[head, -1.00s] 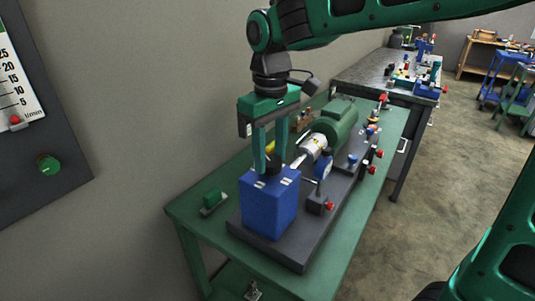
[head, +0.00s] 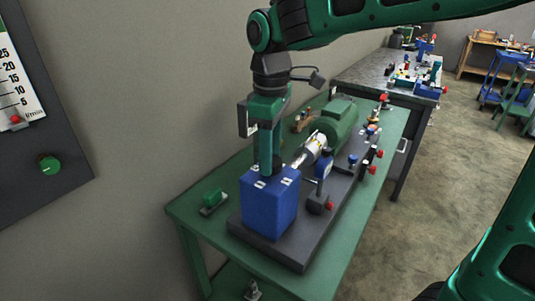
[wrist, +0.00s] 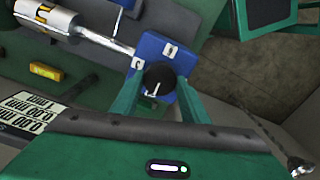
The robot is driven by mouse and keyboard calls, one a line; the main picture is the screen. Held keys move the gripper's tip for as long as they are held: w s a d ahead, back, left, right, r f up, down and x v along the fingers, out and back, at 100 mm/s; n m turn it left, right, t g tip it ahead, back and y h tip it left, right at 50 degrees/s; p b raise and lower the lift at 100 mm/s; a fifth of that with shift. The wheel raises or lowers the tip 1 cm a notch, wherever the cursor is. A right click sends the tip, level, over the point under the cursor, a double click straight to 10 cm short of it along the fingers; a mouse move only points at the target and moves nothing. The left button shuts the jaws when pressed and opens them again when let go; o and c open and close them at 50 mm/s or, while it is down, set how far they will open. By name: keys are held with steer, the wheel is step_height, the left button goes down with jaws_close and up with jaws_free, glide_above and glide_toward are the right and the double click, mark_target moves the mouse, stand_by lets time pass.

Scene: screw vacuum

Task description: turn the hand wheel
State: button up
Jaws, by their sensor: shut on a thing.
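The hand wheel (wrist: 158,77) is a small black round knob with a pale mark, on top of the blue housing (head: 270,210). The housing also shows in the wrist view (wrist: 150,46). My gripper (head: 266,172) points straight down at the top of the housing. In the wrist view its green fingers (wrist: 158,88) stand on either side of the black wheel, shut on it. In the head view the fingers overlap and mostly hide the wheel.
A shaft and silver coupling (head: 312,146) run from the housing to a green motor (head: 338,122). A dial gauge stand (head: 324,172) is close right of the housing. The wall is at left.

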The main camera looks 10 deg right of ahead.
steer(key=shift+w+d, duration=0.1)
steer(key=shift+d, duration=0.05)
steer(key=o, duration=1.1)
steer(key=shift+r, duration=0.15)
step_height(320, 180, up, 11)
steer(key=shift+f, duration=0.2)
